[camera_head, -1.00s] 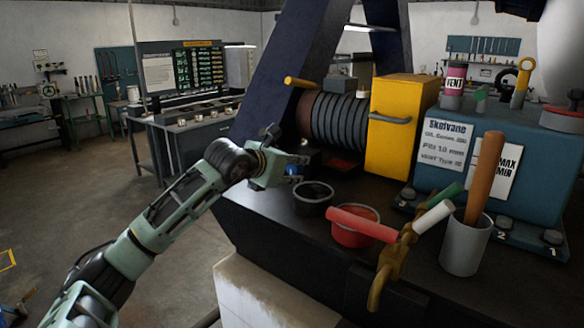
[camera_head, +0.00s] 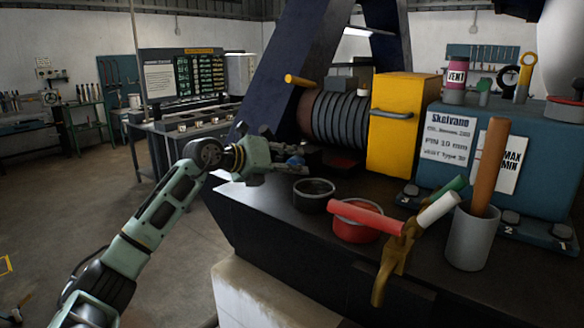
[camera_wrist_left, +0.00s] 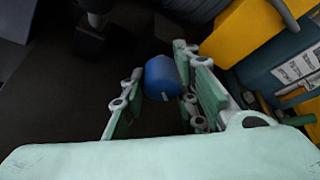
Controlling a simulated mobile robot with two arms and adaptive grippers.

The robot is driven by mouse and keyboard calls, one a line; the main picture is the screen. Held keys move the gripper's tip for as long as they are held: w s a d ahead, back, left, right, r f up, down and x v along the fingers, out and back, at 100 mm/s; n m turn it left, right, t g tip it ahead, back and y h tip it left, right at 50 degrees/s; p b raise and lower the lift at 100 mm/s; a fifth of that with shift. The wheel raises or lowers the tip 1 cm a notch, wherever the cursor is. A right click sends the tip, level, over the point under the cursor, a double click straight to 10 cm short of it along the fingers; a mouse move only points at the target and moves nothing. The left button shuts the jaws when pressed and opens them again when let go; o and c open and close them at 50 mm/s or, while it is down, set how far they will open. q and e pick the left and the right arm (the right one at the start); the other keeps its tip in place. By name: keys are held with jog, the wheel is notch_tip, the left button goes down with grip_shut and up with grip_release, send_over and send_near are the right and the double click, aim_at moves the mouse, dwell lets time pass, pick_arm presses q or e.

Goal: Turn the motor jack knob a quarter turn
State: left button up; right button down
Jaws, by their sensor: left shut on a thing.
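The blue motor jack knob (camera_wrist_left: 162,77) shows in the left wrist view between the two finger pads. In the head view it is mostly hidden, with only a bit of blue (camera_head: 294,160) showing by the fingertips. My left gripper (camera_head: 299,166) reaches in from the left, low over the dark bench, just left of the ribbed motor (camera_head: 340,120). It is shut on the knob, with one green finger on each side of it. My right gripper is not in view.
A grey cup (camera_head: 467,240) holds a wooden handle. Open floor lies left.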

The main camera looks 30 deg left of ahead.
pick_arm(q)
jog(key=n+h, duration=0.1)
jog(key=n, duration=0.2)
jog(key=shift+a+f+h, duration=0.1)
jog(key=shift+f+h, duration=0.3)
jog(key=shift+f+n+t+h, duration=0.2)
jog(key=shift+n+t+h, duration=0.35)
jog(key=shift+n, duration=0.65)
jog(key=shift+f, duration=0.15)
jog(key=o, duration=1)
jog(key=shift+o, duration=0.2)
jog(key=shift+s, duration=0.1)
jog(key=shift+r, duration=0.3)
jog(key=v, duration=0.8)
jog(key=shift+s+a+f, duration=0.15)
jog(key=shift+s, duration=0.2)
jog(key=shift+v, duration=1.6)
